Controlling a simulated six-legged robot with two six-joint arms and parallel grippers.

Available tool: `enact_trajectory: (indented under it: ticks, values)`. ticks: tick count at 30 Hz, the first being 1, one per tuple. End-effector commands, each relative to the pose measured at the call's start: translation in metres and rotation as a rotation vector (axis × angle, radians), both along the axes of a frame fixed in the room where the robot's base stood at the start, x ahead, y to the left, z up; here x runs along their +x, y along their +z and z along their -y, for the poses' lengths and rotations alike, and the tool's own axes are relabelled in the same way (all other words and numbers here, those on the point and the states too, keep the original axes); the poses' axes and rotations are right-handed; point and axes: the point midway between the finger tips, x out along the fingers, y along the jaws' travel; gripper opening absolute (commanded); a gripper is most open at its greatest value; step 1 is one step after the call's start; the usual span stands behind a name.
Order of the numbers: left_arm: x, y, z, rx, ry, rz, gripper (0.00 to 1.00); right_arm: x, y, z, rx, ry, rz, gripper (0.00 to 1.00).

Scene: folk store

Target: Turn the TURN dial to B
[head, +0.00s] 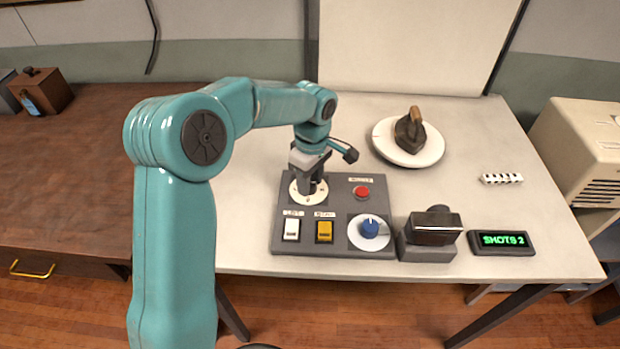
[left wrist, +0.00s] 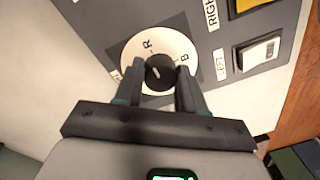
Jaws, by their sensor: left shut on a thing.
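The control box (head: 341,190) is grey and stands on the white table. At its upper left is a dial with a white disc (head: 296,198), which also shows in the left wrist view (left wrist: 187,46). Letters R and B are printed on the disc; another mark at its left edge is partly hidden. My left gripper (head: 310,187) points down over this dial. In the left wrist view its fingers (left wrist: 158,80) are shut on the dark knob (left wrist: 160,68). A short pale line shows on the knob, but I cannot tell exactly where it points. The dial's name label is hidden.
The box also has a red button (head: 361,192), a white switch (head: 291,229), a yellow switch (head: 324,231) and a blue knob (head: 370,227). To the right are a dark block-shaped device (head: 432,232) and a display (head: 502,242) reading SHOTS 2. An iron (head: 409,131) stands behind.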

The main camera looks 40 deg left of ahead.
Motion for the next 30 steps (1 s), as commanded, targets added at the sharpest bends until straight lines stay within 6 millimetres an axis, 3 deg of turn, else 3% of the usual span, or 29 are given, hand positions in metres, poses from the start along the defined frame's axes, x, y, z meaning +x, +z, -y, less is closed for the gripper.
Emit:
enact_trajectory:
  ticks: [11, 30]
  values:
    - [-0.0001, 0.0022, 0.0011, -0.001, -0.200, 0.002, 0.09, 0.0000, 0.0002, 0.0000, 0.000, 0.000, 0.000, 0.43]
    - [-0.0015, 0.0030, 0.0008, 0.001, -0.804, 0.004, 0.09, 0.0000, 0.0006, 0.0000, 0.000, 0.000, 0.000, 0.43]
